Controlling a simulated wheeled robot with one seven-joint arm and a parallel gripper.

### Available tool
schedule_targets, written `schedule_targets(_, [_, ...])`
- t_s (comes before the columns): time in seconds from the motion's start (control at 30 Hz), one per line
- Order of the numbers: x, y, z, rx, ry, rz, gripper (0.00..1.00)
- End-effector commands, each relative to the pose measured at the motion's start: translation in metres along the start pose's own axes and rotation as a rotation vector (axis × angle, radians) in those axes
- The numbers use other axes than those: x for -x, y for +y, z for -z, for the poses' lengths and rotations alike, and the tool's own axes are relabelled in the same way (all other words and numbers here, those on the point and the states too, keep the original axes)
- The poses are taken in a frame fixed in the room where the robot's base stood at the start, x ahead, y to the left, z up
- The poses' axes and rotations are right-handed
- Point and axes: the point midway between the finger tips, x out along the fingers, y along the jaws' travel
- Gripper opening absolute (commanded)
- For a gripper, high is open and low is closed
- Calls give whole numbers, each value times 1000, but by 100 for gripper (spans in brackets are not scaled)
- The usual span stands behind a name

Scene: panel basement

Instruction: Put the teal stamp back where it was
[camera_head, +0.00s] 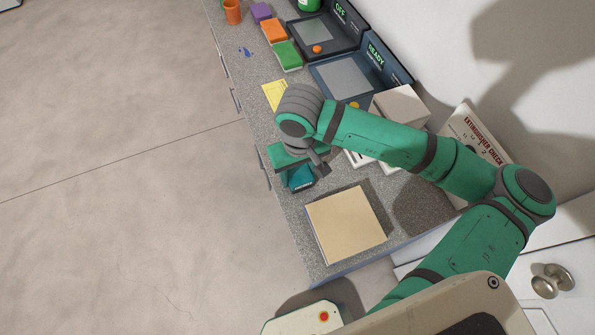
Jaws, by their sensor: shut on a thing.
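The teal stamp (299,180) is at my gripper (306,172), above the left edge of the grey speckled counter (395,212). My gripper is shut on it, pointing down. My wrist covers much of the fingers and part of the stamp. I cannot tell whether the stamp's underside touches the counter. A tan square block (345,225) lies on the counter just below and right of the stamp in the picture.
Toward the top stand green (288,55), orange (274,31) and purple (261,12) blocks and an orange cup (232,11). A yellow note (273,95) lies above my wrist. Dark-blue devices (345,75), a pale box (400,104) and an extinguisher sign (476,135) line the wall.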

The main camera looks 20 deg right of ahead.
Motion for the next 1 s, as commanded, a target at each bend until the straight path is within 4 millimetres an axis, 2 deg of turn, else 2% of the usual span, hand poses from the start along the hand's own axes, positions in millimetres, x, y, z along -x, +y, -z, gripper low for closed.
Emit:
schedule_targets(0.2, [-3,1,0,-2,0,-1,37])
schedule_targets(0.23, [-3,1,0,-1,0,0,58])
schedule_targets(0.3, [-3,0,0,0,0,0,70])
schedule_targets(0.67, [1,-1,0,1,1,1,70])
schedule_targets(0.87, [27,0,1,3,3,-4,70])
schedule_targets(1.0, [57,0,1,2,4,-5,70])
